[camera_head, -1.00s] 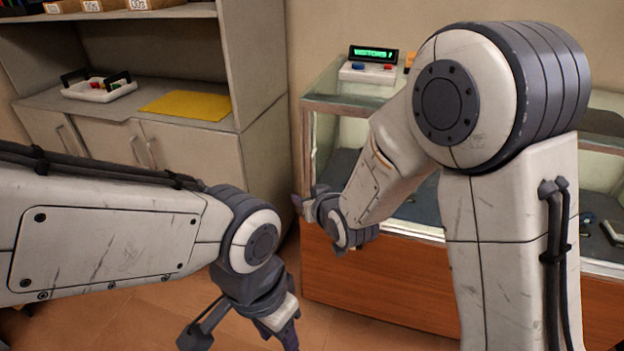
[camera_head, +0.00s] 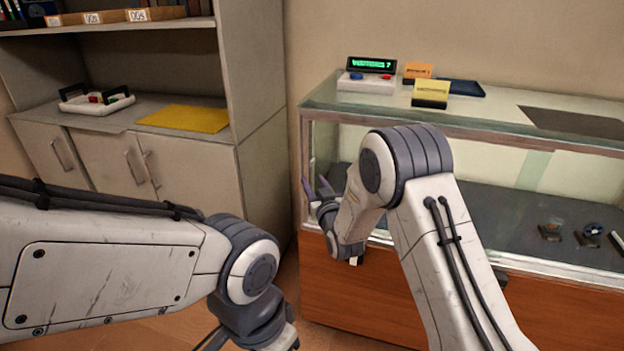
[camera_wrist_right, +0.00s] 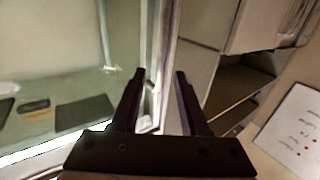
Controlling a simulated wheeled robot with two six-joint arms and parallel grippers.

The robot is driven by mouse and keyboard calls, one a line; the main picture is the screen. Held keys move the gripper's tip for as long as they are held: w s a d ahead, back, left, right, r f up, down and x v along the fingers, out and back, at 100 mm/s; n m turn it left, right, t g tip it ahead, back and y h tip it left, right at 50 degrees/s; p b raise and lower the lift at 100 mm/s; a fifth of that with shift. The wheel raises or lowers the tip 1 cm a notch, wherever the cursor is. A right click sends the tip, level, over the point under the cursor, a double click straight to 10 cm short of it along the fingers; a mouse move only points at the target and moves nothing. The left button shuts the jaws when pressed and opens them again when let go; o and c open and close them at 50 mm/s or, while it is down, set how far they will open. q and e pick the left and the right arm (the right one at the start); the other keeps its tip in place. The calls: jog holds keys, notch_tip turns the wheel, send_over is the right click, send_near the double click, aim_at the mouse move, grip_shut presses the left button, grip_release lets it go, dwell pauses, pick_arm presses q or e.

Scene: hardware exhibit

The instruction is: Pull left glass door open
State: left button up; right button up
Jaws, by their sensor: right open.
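The glass display case (camera_head: 330,112) has a wooden base and pale metal edges. My right gripper (camera_head: 316,186) is at its left front corner, with purple-grey fingers apart. In the right wrist view the gripper (camera_wrist_right: 160,74) is open, its fingers on either side of a narrow upright metal edge (camera_wrist_right: 167,45) and a small pale handle-like part (camera_wrist_right: 150,98). Contact cannot be told. The glass pane (camera_wrist_right: 60,45) lies to the left there. Which pane is the left door is not clear; my right arm hides part of the front.
A grey cabinet (camera_head: 190,165) stands left of the case, holding a white tray (camera_head: 97,100) and a yellow sheet (camera_head: 187,118). A lit sign (camera_head: 372,66) and yellow card stand (camera_head: 431,93) sit on the case. A white sheet (camera_wrist_right: 295,125) shows right in the wrist view.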

jog(key=shift+x, duration=1.1)
grip_shut()
dwell(0.7)
